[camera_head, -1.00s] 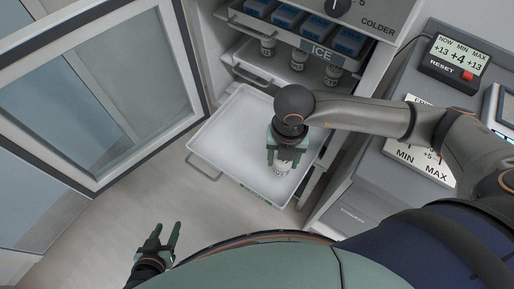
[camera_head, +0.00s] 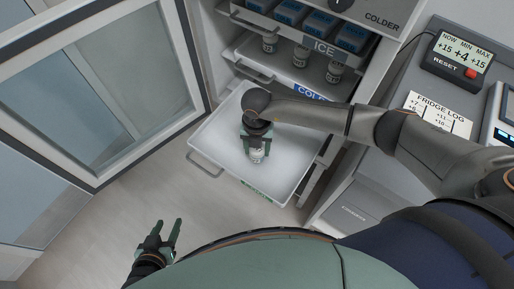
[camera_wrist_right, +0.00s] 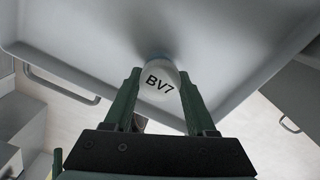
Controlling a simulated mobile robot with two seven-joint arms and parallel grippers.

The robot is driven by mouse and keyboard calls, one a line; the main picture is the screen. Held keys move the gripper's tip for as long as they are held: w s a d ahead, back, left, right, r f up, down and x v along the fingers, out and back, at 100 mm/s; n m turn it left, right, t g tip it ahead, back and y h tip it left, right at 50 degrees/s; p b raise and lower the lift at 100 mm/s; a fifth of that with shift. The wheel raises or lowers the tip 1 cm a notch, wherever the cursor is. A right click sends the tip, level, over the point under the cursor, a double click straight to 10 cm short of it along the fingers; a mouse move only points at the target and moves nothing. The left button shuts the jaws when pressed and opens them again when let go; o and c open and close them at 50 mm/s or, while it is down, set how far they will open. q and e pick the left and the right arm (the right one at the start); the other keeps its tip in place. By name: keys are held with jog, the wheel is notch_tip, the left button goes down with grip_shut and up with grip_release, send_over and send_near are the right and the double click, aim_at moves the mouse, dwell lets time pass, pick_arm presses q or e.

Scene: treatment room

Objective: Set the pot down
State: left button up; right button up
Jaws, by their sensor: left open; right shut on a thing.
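Whether the pot touches the tray floor I cannot tell. My left gripper (camera_head: 169,237) is open and empty, low at the left over the floor, away from the tray.
Upper shelves hold several blue ice packs (camera_head: 320,22) and white pots (camera_head: 299,57). The glass door (camera_head: 110,75) stands open at the left. A counter at the right holds a thermometer display (camera_head: 459,53) and a fridge log (camera_head: 438,115). The tray around the pot is clear.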

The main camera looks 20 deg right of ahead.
jog(key=shift+f, duration=0.3)
jog(key=shift+f, duration=0.2)
jog(key=o, duration=1.4)
jog(key=shift+c, duration=0.2)
notch_tip(320, 180, up, 12)
jog(key=shift+r, duration=0.25)
